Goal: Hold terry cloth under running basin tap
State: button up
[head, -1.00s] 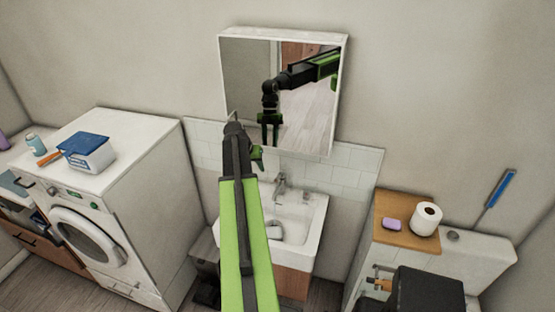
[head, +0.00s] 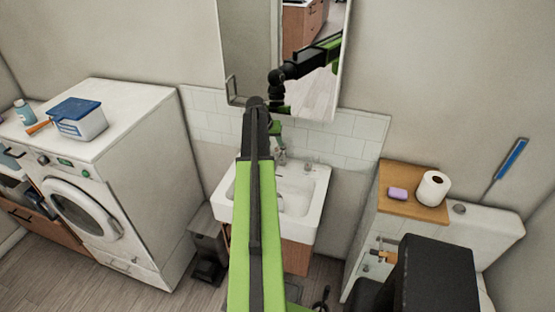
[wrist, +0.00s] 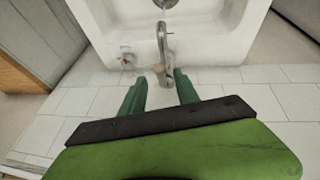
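The white basin (head: 318,205) stands against the tiled wall, with a grey metal tap (head: 282,157) at its back edge. In the wrist view the tap (wrist: 163,45) reaches out over the basin, and a bluish patch shows beyond its spout; I cannot tell whether this is running water. My gripper (wrist: 159,75) is open and empty, its green fingers either side of the tap's base in the picture; contact is unclear. In the head view its green finger (head: 274,128) shows above the tap. I cannot make out the terry cloth; my arm hides part of the basin.
A washing machine (head: 110,190) stands left with a blue-lidded box (head: 80,118). Right are a wooden shelf top (head: 415,208) with purple soap (head: 398,193) and a paper roll (head: 433,188). A mirror cabinet (head: 235,50) hangs above the basin. A bin (head: 208,245) stands beside it.

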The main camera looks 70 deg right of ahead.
aim_at(276, 148)
jog(key=b+x, duration=0.4)
jog(key=x, duration=0.2)
jog(key=shift+f, duration=0.15)
jog(key=shift+c, duration=0.2)
grip_shut()
jog(key=shift+a, duration=0.1)
dwell(0.8)
